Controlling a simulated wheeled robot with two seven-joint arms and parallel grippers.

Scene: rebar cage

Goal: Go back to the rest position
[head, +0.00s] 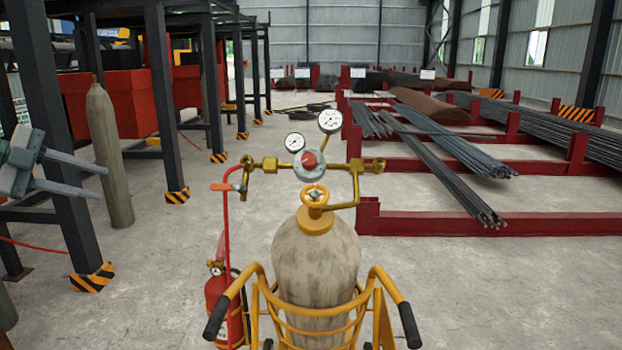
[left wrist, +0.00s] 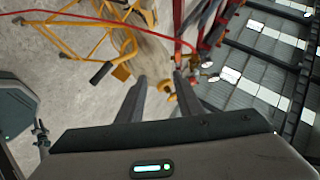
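My left gripper (head: 107,184) is at the left edge of the head view, with its two fingers apart and nothing between them. In the left wrist view its fingers (left wrist: 160,82) are also apart and empty, with the yellow cart and the cylinder beyond them. The right gripper does not show in the head view. A grey part of mine with a small teal light is at the left edge of the left wrist view; I cannot make out any finger state on it.
A gas cylinder (head: 316,262) with gauges stands in a yellow cart (head: 375,292) straight ahead. A red fire extinguisher (head: 222,305) is beside it. Another cylinder (head: 107,155) stands at left near dark posts (head: 75,225). Red racks (head: 480,224) hold rebar (head: 450,180) at right. Floor between is bare.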

